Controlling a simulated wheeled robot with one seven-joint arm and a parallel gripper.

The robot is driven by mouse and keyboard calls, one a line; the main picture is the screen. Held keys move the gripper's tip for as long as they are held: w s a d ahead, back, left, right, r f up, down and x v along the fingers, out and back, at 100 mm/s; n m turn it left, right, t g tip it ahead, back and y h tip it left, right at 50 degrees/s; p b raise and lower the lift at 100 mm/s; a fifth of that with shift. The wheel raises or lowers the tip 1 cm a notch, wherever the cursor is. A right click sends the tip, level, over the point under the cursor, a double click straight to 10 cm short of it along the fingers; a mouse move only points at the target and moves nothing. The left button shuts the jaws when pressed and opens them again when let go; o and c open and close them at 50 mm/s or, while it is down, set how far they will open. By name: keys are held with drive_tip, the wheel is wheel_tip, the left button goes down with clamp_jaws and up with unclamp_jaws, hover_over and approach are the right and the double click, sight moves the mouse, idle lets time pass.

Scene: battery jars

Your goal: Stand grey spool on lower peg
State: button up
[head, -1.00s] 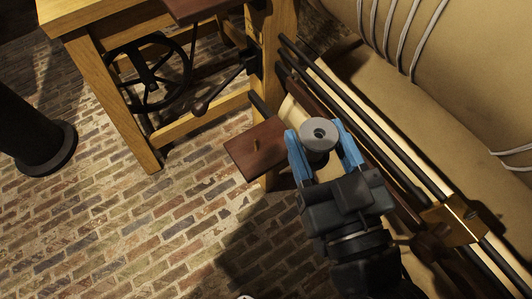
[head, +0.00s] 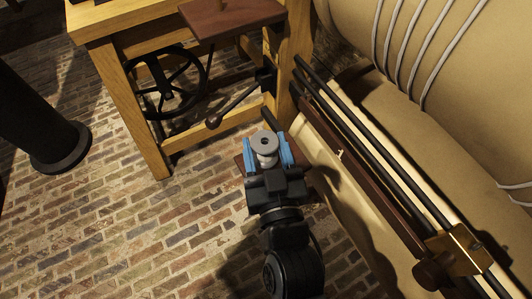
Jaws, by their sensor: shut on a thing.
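The grey spool (head: 264,140) is upright between the blue fingers of my gripper (head: 266,153), which is shut on it. Its round top with a dark centre hole faces up. The spool and gripper are in front of the lower red-brown board (head: 240,160), of which only the edges show. The lower peg is hidden behind the spool and gripper. I cannot tell whether the spool is around the peg, touching the board or held above it.
An upper red-brown board (head: 235,22) with a peg (head: 222,4) sticks out from the wooden frame (head: 150,130). A black crank handle (head: 235,105) is just behind the gripper. Dark rods (head: 375,165) and a large tan roll (head: 450,90) lie right. Brick floor is open at left.

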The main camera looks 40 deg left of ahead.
drive_tip(key=shift+f, duration=1.35)
drive_tip(key=shift+f+b, duration=0.1)
drive_tip(key=shift+b, duration=0.3)
drive_tip(key=o, duration=1)
drive_tip(key=v, duration=1.2)
